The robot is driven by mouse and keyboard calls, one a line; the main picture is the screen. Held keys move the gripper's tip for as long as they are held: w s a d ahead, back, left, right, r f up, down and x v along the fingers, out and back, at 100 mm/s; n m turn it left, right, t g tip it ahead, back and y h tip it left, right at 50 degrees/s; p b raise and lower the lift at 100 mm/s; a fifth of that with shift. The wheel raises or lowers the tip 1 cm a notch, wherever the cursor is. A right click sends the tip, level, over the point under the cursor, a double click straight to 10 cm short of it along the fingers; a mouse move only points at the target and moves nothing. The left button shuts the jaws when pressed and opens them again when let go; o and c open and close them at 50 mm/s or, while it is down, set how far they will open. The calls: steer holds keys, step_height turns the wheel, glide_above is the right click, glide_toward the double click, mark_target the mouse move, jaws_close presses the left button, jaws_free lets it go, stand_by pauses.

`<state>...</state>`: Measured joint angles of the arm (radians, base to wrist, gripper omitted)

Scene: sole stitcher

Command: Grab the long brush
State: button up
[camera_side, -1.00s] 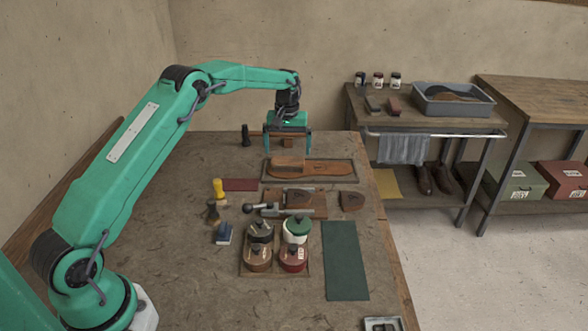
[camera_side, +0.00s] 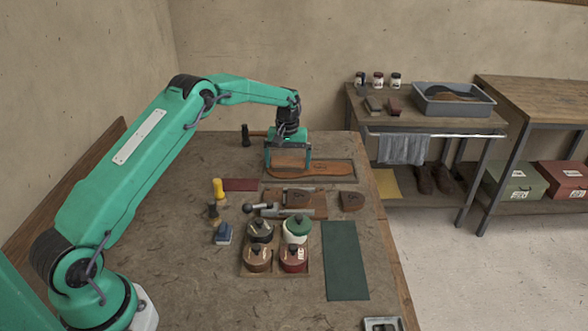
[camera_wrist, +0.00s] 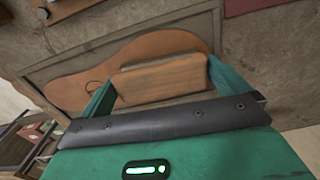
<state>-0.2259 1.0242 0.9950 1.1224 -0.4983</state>
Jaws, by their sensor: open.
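A long wooden block, which looks like the back of the long brush (camera_wrist: 160,83), lies over the tan sole in the wrist view. In the wrist view my gripper (camera_wrist: 160,80) is open, with one green finger by each end of the block. I cannot tell whether the fingers touch it. The tan sole (camera_side: 335,166) lies in a framed tray (camera_side: 352,180) at the back of the bench.
A dark small post (camera_side: 246,137) stands left of my gripper. A green mat (camera_side: 344,260) lies bare at right.

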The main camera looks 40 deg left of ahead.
mark_target(289, 160)
steer(key=c, duration=0.6)
steer(key=shift+c, duration=0.2)
steer(key=shift+r, duration=0.1)
steer(key=shift+r, duration=0.75)
steer(key=r, duration=0.3)
steer(key=shift+d, duration=0.3)
steer(key=s+d+r, duration=0.3)
steer(key=d+r, duration=0.3)
steer(key=d, duration=0.4)
steer(key=shift+s+d+r, duration=0.15)
steer(key=shift+s+d, duration=0.1)
steer(key=shift+s, duration=0.05)
